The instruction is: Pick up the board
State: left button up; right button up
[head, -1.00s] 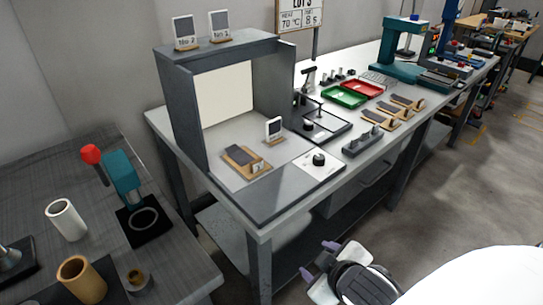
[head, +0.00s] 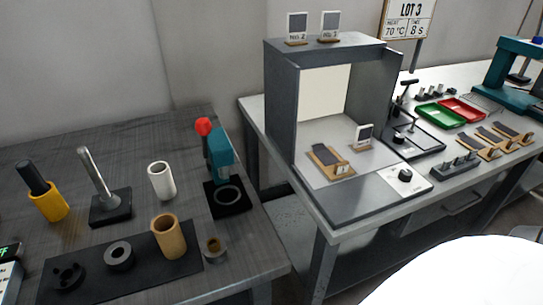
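A small wooden board with a dark strip on top (head: 324,155) lies on the pale floor of the open-fronted grey booth (head: 281,110). A small card on a wooden foot (head: 364,136) stands beside it at the right. Several similar wooden boards with dark strips (head: 489,153) lie in a row on the bench at the right. I cannot tell from the picture which board is meant. Neither of my grippers shows in the head view, and no board is seen held.
Right of the booth are a green tray (head: 440,116), a red tray (head: 463,109) and a grey block with knobs (head: 453,165). A dark table (head: 60,140) at the left carries a teal press (head: 219,152), a white cup (head: 161,181) and a tan cup (head: 169,237). A gap separates the two tables.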

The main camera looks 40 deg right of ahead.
aim_at(331, 165)
jog(key=u, duration=1.85)
jog(key=k, duration=1.6)
jog(key=z, duration=1.3)
